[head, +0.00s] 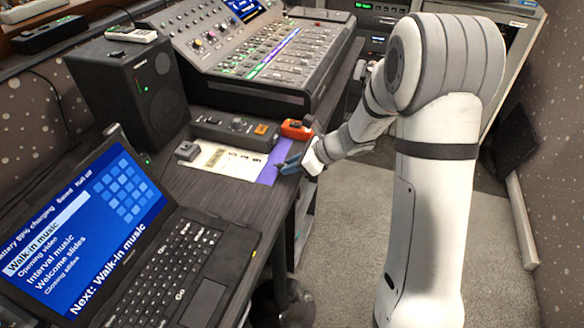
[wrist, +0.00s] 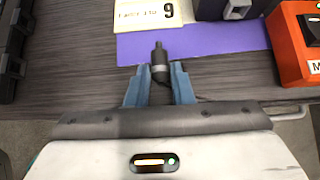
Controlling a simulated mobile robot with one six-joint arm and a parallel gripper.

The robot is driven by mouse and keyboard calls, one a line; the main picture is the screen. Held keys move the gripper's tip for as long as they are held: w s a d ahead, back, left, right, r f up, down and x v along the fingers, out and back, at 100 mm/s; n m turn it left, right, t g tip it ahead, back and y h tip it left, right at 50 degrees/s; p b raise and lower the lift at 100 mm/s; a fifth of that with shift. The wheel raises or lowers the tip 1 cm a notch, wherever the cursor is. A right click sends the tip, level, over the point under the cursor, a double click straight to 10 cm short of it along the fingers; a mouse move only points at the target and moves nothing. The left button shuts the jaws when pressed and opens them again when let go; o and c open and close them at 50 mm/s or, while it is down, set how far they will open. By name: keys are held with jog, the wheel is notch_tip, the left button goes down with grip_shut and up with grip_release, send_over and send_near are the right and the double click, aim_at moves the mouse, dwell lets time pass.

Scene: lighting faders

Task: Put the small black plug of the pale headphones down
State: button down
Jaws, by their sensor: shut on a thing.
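My gripper (wrist: 159,78) is shut on the small black plug (wrist: 160,60), with one blue finger on each side. The plug has a grey band and a thin tip that points away from my wrist, over the purple sheet (wrist: 215,38). I cannot tell whether it touches the sheet. A short piece of dark cord seems to show by the right finger. In the head view my gripper (head: 290,164) is at the desk's front edge, by the purple sheet (head: 270,172); the plug is too small to make out there. I cannot make out the pale headphones.
An orange box (head: 296,129) stands right of the sheet, and a cream card (head: 226,161) lies left of it. A dark control box (head: 228,130) is behind. A laptop (head: 110,235), a speaker (head: 130,92) and the mixing desk (head: 265,60) surround this spot. The desk's front strip (wrist: 90,75) is bare.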

jog(key=shift+f, duration=0.2)
jog(key=shift+f+b, duration=0.35)
jog(key=shift+f, duration=0.05)
jog(key=c, duration=1.3)
grip_release()
jog(key=shift+r, duration=0.1)
jog(key=shift+r+p, duration=0.45)
jog(key=shift+p, duration=0.1)
jog(key=p+v, duration=0.2)
jog(key=v, duration=1)
jog(key=s+d+r+n+h, duration=0.2)
jog(key=s+n+h, duration=0.1)
jog(key=s+n, duration=0.4)
jog(key=s+d+r+n+h, duration=0.1)
jog(key=s+d+n+h, duration=0.1)
jog(key=s+n, duration=0.5)
jog(key=s+d+r+n+g+h, duration=0.1)
jog(key=s+n+h, duration=0.3)
jog(key=s+n, duration=0.4)
jog(key=shift+s+d+r, duration=0.15)
jog(key=shift+d+r, duration=0.55)
jog(key=shift+r, duration=0.1)
